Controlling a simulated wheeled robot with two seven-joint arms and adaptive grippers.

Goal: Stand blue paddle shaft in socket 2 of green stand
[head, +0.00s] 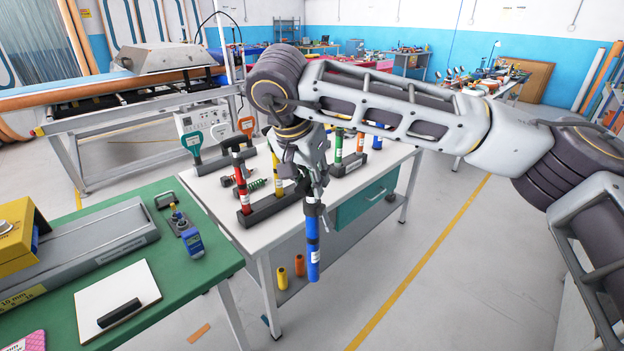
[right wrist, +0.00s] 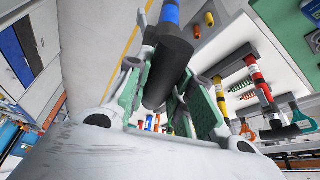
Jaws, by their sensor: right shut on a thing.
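The blue paddle shaft (head: 313,250) hangs upright, blue end down, below my right gripper (head: 311,190) in the head view. The gripper is shut on its dark upper part. In the right wrist view, the dark end of the shaft (right wrist: 167,70) lies between the green-padded fingers. The shaft hangs in front of the white table's near right edge, apart from the stands. A dark stand (head: 268,213) holds a red and a yellow shaft. Another stand (head: 342,170), partly behind my gripper, carries a green shaft (head: 339,146). I cannot tell which stand is the green one; socket numbers are unreadable. My left gripper is out of view.
A third stand (head: 210,165) with teal and orange paddles is at the white table's (head: 225,205) back left. Red and green coils lie between the stands. A green bench (head: 180,285) stands front left. Yellow and orange cylinders (head: 282,278) are on the lower shelf. Floor at right is clear.

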